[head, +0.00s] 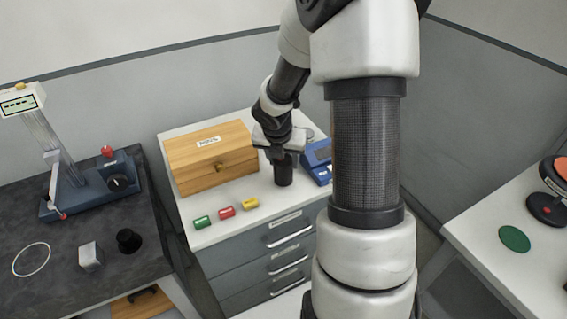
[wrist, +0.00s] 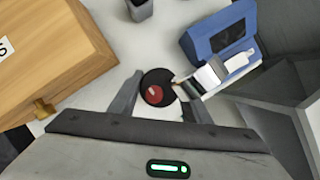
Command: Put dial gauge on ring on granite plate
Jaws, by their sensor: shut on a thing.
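My gripper (wrist: 160,98) is shut on a dark round thing with a red disc on its top, which I take to be the dial gauge (wrist: 154,88). In the head view it is a dark upright cylinder (head: 284,174) below my gripper (head: 283,152), over the white cabinet top; I cannot tell whether its foot touches the surface. The ring (head: 16,268) is a thin white circle at the near left of the dark granite plate (head: 60,300). The plate is far left of my gripper, and the ring is empty.
A wooden box (head: 190,155) stands left of my gripper, a blue device (head: 320,172) right. Green, red and yellow cylinders lie in front. A metal block (head: 90,257), a black piece (head: 128,241) and a gauge stand (head: 95,190) occupy the plate. A right table holds a green disc (head: 514,239).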

